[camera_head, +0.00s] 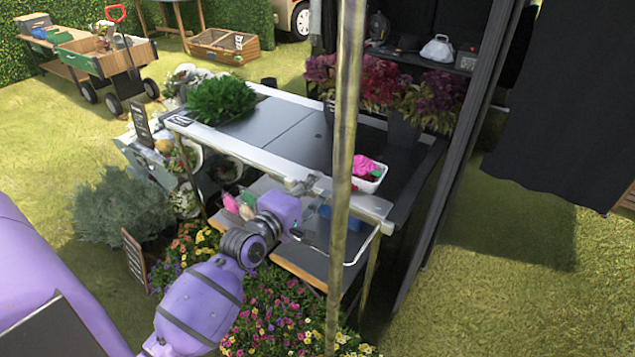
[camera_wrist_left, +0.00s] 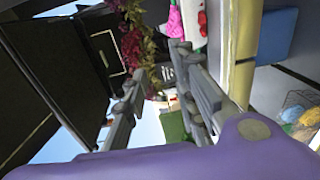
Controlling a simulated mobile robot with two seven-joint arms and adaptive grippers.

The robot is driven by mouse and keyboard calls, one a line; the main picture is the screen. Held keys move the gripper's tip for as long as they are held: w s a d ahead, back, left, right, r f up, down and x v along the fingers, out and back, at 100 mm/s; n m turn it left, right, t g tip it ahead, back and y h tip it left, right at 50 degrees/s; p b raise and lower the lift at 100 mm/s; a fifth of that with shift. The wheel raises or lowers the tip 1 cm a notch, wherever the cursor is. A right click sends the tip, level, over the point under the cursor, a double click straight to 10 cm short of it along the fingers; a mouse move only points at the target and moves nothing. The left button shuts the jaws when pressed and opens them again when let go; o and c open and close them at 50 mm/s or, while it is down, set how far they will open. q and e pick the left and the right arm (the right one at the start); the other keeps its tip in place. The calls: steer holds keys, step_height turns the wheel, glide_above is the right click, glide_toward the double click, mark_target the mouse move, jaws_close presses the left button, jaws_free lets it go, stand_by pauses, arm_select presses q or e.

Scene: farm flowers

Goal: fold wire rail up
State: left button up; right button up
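A thin pale wire rail (camera_head: 352,263) hangs below the front edge of the flower table (camera_head: 258,153), curving at its lower right corner. I take it to be the wire rail; its left part is hidden by my arm and the upright pole. My left gripper (camera_head: 302,184) is at the table's front edge, above and left of that wire corner. In the left wrist view, the two grey fingers of my left gripper (camera_wrist_left: 158,66) stand apart with nothing clearly between them. I cannot tell whether they touch the edge. My right gripper is out of view.
An upright metal pole (camera_head: 345,130) crosses the view in front of the table. A lower shelf (camera_head: 300,262) holds colourful items. Flowers (camera_head: 280,318) grow below; open grass lies right.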

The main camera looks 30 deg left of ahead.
arm_select(q)
steer(key=shift+w+d+f, duration=0.1)
steer(key=shift+w, duration=0.9)
jaws_close()
steer(key=c, duration=0.6)
jaws_free()
steer(key=o, duration=0.6)
steer(key=s+a+r, duration=0.1)
steer(key=s, duration=1.1)
steer(key=shift+c, duration=0.4)
